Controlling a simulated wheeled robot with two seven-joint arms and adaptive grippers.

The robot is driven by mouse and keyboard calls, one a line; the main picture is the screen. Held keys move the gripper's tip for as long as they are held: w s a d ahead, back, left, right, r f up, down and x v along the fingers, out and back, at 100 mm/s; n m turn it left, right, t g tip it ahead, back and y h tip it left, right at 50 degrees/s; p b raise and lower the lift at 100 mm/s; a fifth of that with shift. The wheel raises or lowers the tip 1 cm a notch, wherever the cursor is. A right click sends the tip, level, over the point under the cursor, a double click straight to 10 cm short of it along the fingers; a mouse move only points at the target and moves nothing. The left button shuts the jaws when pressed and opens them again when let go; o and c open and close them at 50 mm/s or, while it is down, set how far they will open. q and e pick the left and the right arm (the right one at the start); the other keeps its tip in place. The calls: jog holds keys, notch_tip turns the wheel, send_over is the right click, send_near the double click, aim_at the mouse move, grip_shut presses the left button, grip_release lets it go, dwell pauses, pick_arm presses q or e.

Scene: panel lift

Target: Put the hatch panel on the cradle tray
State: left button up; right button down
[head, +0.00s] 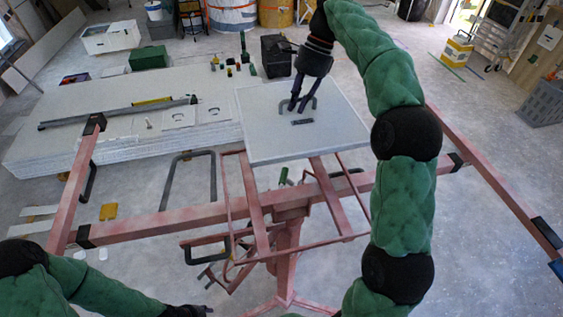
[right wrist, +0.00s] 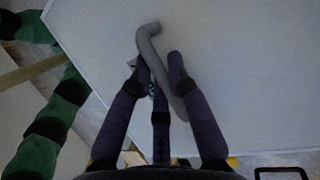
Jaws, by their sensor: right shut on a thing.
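The hatch panel (head: 345,130) is a flat pale grey square with a grey bar handle (head: 283,107). My right gripper (head: 300,102) is shut on that handle from above. In the right wrist view, my right gripper's fingers (right wrist: 160,65) straddle the handle (right wrist: 148,45), and the panel (right wrist: 240,70) fills much of the picture. The cradle tray (head: 256,207) is a pink tubular frame on a stand; the panel's near part covers its far end. I cannot tell whether they touch. My left gripper (head: 190,311) is at the bottom edge, partly cut off, its jaws unclear.
A stack of large white boards (head: 60,152) lies at the left, bearing a long metal bar (head: 115,113) and small plates. A long pink crossbeam (head: 160,220) with side arms spans the front. A black case (head: 276,56) and green box (head: 148,57) stand behind.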

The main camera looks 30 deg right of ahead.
aim_at(295, 137)
jog(key=shift+s+a, duration=0.25)
jog(key=shift+s, duration=0.2)
jog(key=s+a+f, duration=0.1)
jog(key=s, duration=0.1)
jog(key=s+a+f+b, duration=0.1)
jog(key=s+a, duration=0.1)
jog(key=s+a+f, duration=0.1)
jog(key=s, duration=0.2)
jog(key=shift+s+a+f, duration=0.1)
jog(key=shift+a+f, duration=0.25)
jog(key=shift+f, duration=0.05)
jog(key=s+a+f, duration=0.1)
jog(key=f, duration=0.1)
jog(key=s+f, duration=0.1)
jog(key=f, duration=0.2)
jog(key=s+a+f, duration=0.1)
jog(key=s+f, duration=0.1)
jog(key=f, duration=0.1)
jog(key=shift+a+f+b, duration=0.2)
jog(key=shift+a+b, duration=0.1)
jog(key=shift+w+f, duration=0.15)
jog(key=shift+f, duration=0.05)
